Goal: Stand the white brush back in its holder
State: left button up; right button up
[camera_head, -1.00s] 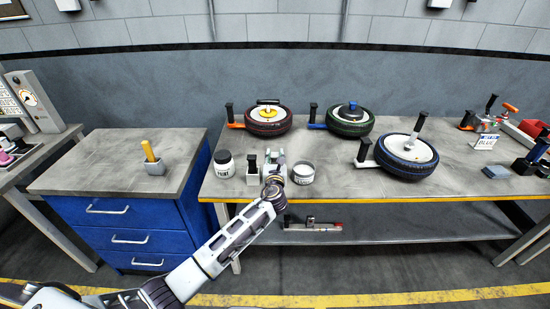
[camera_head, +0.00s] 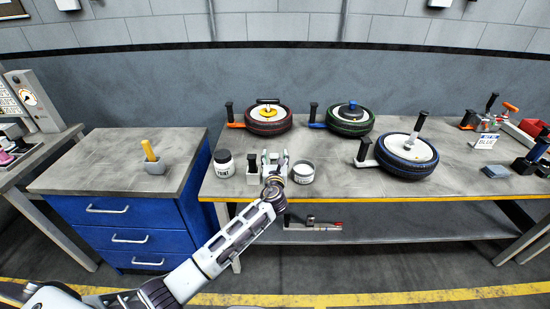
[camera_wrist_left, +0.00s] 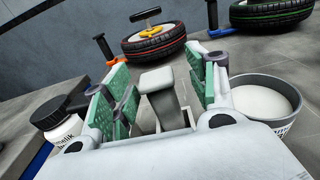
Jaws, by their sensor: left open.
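The white brush (camera_wrist_left: 157,80) shows in the left wrist view with its pale handle up, between my left gripper's fingers. Its lower end goes down into a pale, open-topped holder (camera_wrist_left: 186,117). My left gripper (camera_head: 275,157) is open around the brush, with green-padded fingers (camera_wrist_left: 164,95) spread on both sides and gaps beside the handle. In the head view the gripper hides most of the brush and holder, near the bench's front edge. My right gripper is not in view.
A black-lidded jar (camera_head: 224,165) and a small black-topped pale item (camera_head: 252,166) stand left of my gripper. An open white tin (camera_head: 303,172) is close on its right. Several tyres, including a blue-striped one (camera_head: 407,156), lie on the bench (camera_head: 330,187).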

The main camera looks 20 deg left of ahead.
pick_arm(q)
jog(key=v, duration=1.1)
jog(key=shift+s, duration=0.2)
jog(key=shift+d+r, duration=0.1)
dwell(0.3)
